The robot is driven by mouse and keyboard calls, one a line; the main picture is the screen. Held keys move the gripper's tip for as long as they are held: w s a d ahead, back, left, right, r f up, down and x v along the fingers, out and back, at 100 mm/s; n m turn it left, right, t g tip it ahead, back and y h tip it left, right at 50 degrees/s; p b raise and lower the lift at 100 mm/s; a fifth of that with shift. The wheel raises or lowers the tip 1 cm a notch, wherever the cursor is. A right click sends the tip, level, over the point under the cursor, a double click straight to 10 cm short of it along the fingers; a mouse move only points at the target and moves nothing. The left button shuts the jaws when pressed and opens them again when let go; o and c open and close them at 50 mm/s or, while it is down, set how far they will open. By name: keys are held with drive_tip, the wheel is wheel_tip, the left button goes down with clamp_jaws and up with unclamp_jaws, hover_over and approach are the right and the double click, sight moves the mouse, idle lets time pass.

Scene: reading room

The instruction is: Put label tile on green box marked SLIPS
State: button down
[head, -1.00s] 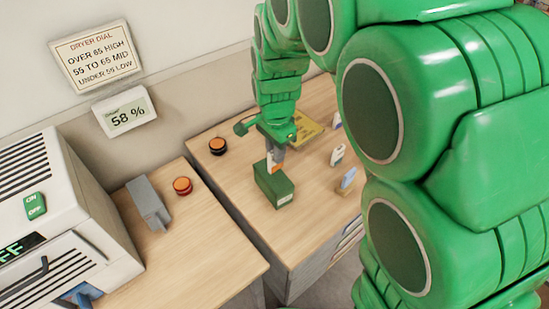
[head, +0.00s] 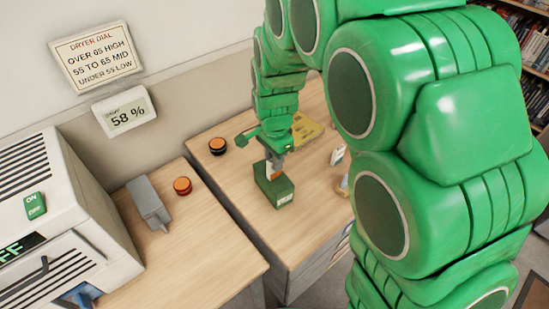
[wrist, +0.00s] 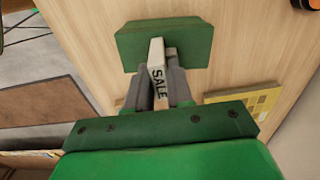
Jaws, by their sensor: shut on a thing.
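The green box (head: 273,192) stands on the wooden desk, with a white label on its front too small to read. My gripper (head: 276,166) is over the box, fingers pointing down. In the wrist view my gripper (wrist: 160,82) is shut on a pale label tile (wrist: 157,66) reading SALE.
A yellow sheet or folder (head: 305,131) lies behind the gripper. A small white standing item (head: 338,155) is to the right, partly near my arm. A red button (head: 183,186) and grey block (head: 148,202) sit on the neighbouring desk.

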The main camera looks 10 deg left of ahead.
drive_tip(key=c, duration=1)
unclamp_jaws()
drive_tip(key=shift+r, duration=0.1)
wheel_tip(320, 180, up, 12)
drive_tip(key=shift+o, duration=0.4)
